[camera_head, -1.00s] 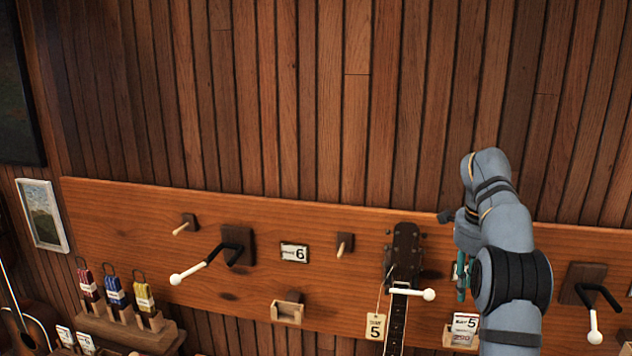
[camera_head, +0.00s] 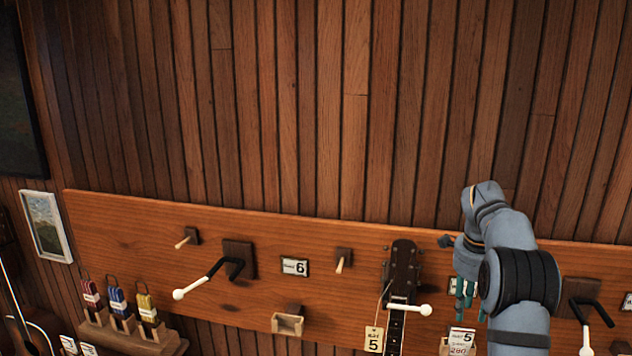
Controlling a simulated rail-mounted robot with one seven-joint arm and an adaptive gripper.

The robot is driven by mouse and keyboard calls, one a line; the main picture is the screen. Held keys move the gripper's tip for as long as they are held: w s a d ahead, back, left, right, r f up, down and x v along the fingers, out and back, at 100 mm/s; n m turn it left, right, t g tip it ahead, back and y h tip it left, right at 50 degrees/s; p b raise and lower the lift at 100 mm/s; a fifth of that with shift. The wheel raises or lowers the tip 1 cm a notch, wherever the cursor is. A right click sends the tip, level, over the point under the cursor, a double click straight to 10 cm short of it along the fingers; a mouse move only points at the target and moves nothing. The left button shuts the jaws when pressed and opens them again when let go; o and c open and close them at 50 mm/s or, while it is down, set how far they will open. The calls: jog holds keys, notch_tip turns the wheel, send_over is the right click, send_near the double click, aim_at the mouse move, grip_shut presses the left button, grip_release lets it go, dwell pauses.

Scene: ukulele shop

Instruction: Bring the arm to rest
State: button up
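My arm is on the right in the head view, grey with dark bands, bent in front of the wall board. My gripper (camera_head: 466,292) hangs beside it, partly hidden by the wrist. Its teal fingers point down, and their gap is not clear. It looks empty. To its left hangs an instrument with a dark headstock (camera_head: 402,268), held at a white-tipped hook (camera_head: 425,310). A tag marked 5 (camera_head: 374,339) hangs by its neck. The gripper appears apart from the headstock.
The wooden board (camera_head: 130,232) carries an empty hook (camera_head: 215,275) at left, a plate marked 6 (camera_head: 294,267), small pegs and a small wooden holder (camera_head: 287,324). Another hook (camera_head: 590,315) is at far right. A price card (camera_head: 460,341) sits below the gripper. The plank wall above is bare.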

jog(key=s+a+b, duration=0.2)
jog(key=s+b, duration=0.5)
jog(key=s, duration=0.3)
jog(key=shift+a+r+b, duration=0.25)
jog(key=shift+r+b, duration=0.15)
